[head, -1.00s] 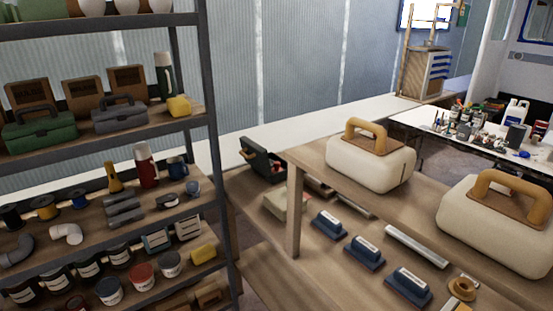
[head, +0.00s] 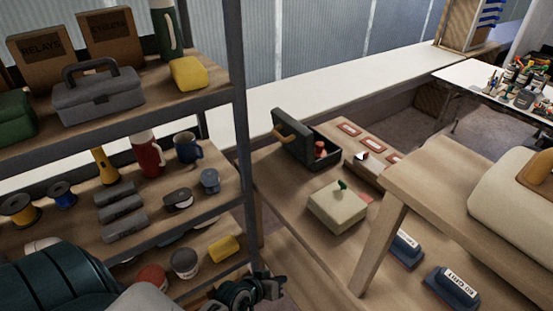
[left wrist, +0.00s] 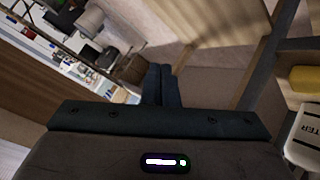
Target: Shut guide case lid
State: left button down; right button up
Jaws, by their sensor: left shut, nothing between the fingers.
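A dark green case (head: 327,152) stands on the low wooden bench in the middle of the head view. Its lid (head: 289,137) is open, raised at the left side, with a tan handle. A red item shows inside the case. My left gripper (head: 277,287) is low in the head view, in front of the shelf post and well short of the case. In the left wrist view its two dark fingers (left wrist: 161,84) are together with nothing between them. The case cannot be made out in that view. My right gripper is not in view.
A shelf rack post (head: 240,130) stands left of the bench. A beige box (head: 338,207) with a green knob sits in front of the case. A tray with red-marked slots (head: 372,144) lies to its right. A raised shelf (head: 425,175) with a cream case is at right.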

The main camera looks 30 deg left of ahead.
aim_at(287, 139)
pick_arm(q)
jog(key=w+d+r+n+t+h, duration=0.1)
jog(key=w+d+r+t, duration=0.1)
jog(key=r, duration=0.7)
jog(key=w+d+r+t+h, duration=0.1)
jog(key=r+t, duration=0.1)
jog(key=r, duration=0.7)
jog(key=w+a+r+n+t+y, duration=0.2)
jog(key=w+a+n+t+y, duration=0.15)
jog(key=a+n+y, duration=0.55)
jog(key=w+a+r+n+t+y, duration=0.25)
jog(key=w+a+n+y, duration=0.2)
jog(key=a+n, duration=0.55)
jog(key=w+r+n+g+p, duration=0.1)
jog(key=w+r+n+p, duration=0.1)
jog(key=w, duration=1)
jog(key=shift+w+a+r+p, duration=0.2)
jog(key=shift+w+r+p, duration=0.25)
jog(key=shift+r, duration=0.55)
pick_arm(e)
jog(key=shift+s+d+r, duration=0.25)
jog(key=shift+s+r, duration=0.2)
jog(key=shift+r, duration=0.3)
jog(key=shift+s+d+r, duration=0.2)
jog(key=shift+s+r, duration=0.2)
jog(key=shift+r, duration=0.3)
pick_arm(q)
jog(key=shift+r, duration=0.1)
